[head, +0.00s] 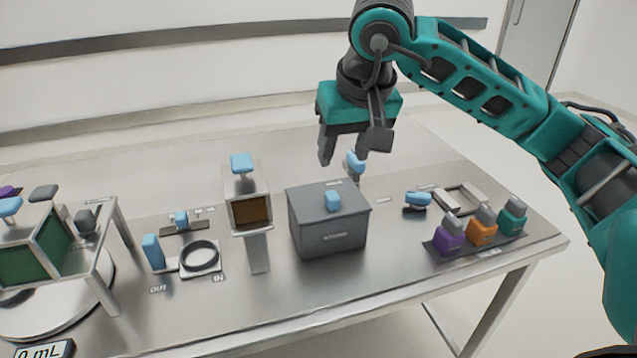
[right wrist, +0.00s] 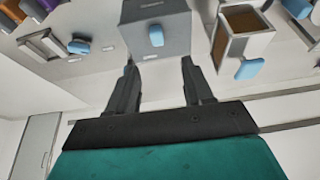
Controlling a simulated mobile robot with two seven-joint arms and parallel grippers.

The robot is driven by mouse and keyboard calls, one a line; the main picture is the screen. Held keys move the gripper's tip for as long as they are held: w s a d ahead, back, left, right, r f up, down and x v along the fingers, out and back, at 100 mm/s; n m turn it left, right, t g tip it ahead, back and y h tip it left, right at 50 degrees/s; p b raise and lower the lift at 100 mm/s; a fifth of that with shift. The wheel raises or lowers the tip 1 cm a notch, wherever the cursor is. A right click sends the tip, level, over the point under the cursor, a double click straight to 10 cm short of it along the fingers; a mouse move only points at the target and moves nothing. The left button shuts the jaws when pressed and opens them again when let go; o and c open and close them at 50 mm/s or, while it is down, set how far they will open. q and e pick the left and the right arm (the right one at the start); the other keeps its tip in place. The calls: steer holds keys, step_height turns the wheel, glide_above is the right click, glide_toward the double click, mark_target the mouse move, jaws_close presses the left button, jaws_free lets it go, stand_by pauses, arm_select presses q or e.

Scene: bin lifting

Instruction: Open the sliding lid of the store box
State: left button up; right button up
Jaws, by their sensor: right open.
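The store box is most likely the grey box (head: 327,236) at the middle of the table. A blue knob (head: 333,200) stands on its flat grey top, which looks closed. The box also shows in the right wrist view (right wrist: 173,38), with the blue knob (right wrist: 156,36) on it. My right gripper (head: 346,158) is open and empty, above and behind the box, fingers pointing down. In the right wrist view its two fingers (right wrist: 160,65) are apart and nothing is between them. My left gripper is not in view.
Left of the box stands a blue-topped holder (head: 249,211) with a brown window. Purple, orange and teal bottles (head: 482,233) stand at the right. A green-windowed frame (head: 40,250) is at far left. The table (head: 390,265) is bare in front.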

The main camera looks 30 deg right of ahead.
mark_target(333, 195)
steer(key=x, duration=1.2)
steer(key=shift+w+d+f, duration=0.15)
steer(key=shift+d+f, duration=0.1)
steer(key=shift+d, duration=0.15)
jaws_close()
